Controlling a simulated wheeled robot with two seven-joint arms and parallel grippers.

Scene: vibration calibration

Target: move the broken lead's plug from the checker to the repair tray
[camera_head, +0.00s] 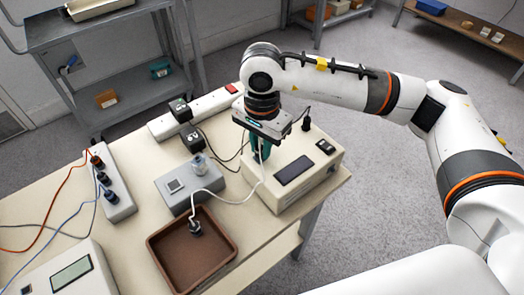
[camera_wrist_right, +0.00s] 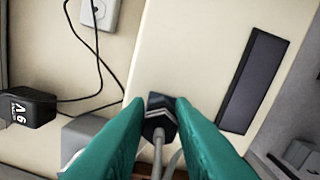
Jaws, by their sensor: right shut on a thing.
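My right gripper (camera_head: 258,158) points down over the left part of the cream box with a dark display (camera_head: 294,170). Its teal fingers are shut on a dark plug (camera_wrist_right: 157,124), seen in the right wrist view with a pale lead running from it. I cannot tell whether the plug touches the box. No label shows whether this box or the grey box with a small screen (camera_head: 172,186) is the checker. The brown tray (camera_head: 222,262), likely the repair tray, holds another dark plug (camera_head: 195,228) on a white lead that runs up toward my gripper. My left gripper is not in view.
Another strip (camera_head: 117,190) with several plugs and orange and blue leads lies left. A meter box (camera_head: 72,272) stands front left. The tray's middle has bare room.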

